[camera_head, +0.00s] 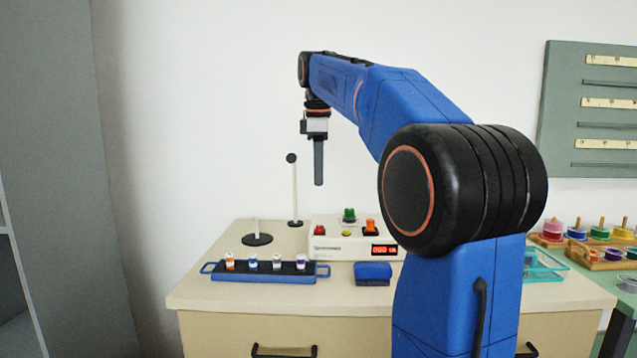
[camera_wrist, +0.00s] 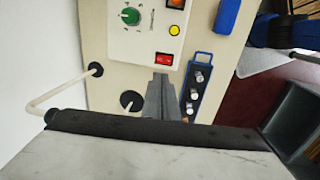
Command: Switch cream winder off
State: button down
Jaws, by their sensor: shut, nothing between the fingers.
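In the wrist view the winder's panel (camera_wrist: 140,43) shows the red switch (camera_wrist: 164,59), green knob (camera_wrist: 130,16) and yellow button (camera_wrist: 174,30). My gripper (camera_head: 319,184) is shut and empty, pointing down high above the counter. In the wrist view its fingertips (camera_wrist: 163,78) appear just below the red switch.
A blue tray (camera_head: 320,270) with several small spools stands in front of the winder. A blue pad (camera_head: 373,272) lies to its right. A thin post (camera_head: 294,192) and a black disc base (camera_head: 257,240) stand to the winder's left.

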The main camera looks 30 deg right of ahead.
aim_at(319, 227)
jog(key=f, duration=0.7)
jog(key=w+f, duration=0.1)
jog(key=f, duration=0.3)
jog(key=shift+d+f, duration=0.25)
jog(key=shift+d, duration=0.1)
jog(key=shift+w+f, duration=0.1)
jog(key=shift+f, duration=0.1)
jog(key=shift+f, duration=0.1)
